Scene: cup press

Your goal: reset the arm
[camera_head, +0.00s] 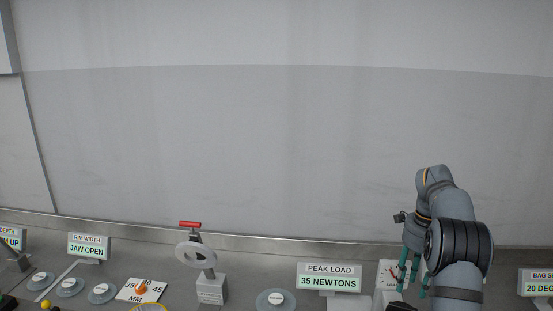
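My arm reaches in at the right, and my gripper (412,288) hangs from its wrist with the fingers pointing down. The teal fingertips look apart, with nothing seen between them. The gripper is above the bench at the right, in front of a white dial panel (387,271) that it partly hides. Whether it touches anything below cannot be told.
A sign (329,277) reads "PEAK LOAD 35 NEWTONS" left of my gripper. A grey ring-shaped fixture with a red handle (190,224) stands further left. A "JAW OPEN" sign (88,247), round grey discs (70,287) and a scale plate (141,290) sit at the left. The wall behind is bare.

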